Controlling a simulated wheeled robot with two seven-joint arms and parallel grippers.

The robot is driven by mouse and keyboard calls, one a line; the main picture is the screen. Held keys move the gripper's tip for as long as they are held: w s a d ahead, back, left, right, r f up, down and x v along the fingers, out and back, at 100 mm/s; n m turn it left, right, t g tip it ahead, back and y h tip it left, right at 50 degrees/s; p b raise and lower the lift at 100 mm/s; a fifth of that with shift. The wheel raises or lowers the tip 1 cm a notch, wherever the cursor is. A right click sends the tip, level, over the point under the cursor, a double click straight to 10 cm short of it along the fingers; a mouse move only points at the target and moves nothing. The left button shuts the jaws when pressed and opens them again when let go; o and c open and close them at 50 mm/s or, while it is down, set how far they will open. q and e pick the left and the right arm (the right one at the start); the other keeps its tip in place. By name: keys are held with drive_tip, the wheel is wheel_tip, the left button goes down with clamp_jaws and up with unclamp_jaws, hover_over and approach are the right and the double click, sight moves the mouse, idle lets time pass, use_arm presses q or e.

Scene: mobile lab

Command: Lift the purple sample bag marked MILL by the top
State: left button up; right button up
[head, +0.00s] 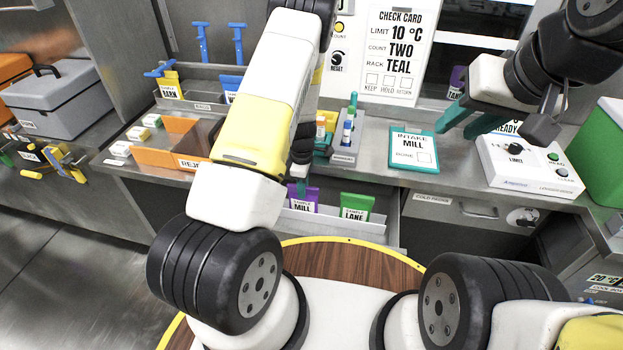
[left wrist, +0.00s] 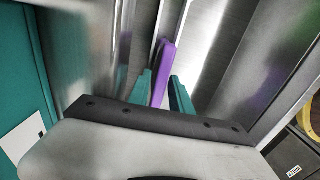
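The purple sample bag marked MILL (head: 303,198) stands upright in a grey open holder (head: 325,228) below the bench edge, left of the green LANE bag (head: 356,206). My left gripper (head: 301,186) points down at the top of the purple bag. In the left wrist view my left gripper's teal fingers (left wrist: 161,91) lie on either side of the purple bag's top edge (left wrist: 162,65). A gap shows at the right finger, so the gripper looks open around the bag. My right gripper (head: 474,119) is open and empty above the bench at the right.
The teal INTAKE MILL board (head: 414,150) lies on the bench. A white control box (head: 530,170) stands right of it and a small vial rack (head: 346,140) left of it. An orange reject tray (head: 185,150) is at the left. The holder's walls run close beside the bag.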

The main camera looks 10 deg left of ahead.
use_arm(q)
drive_tip(key=shift+f, duration=0.25)
clamp_jaws()
idle(1.5)
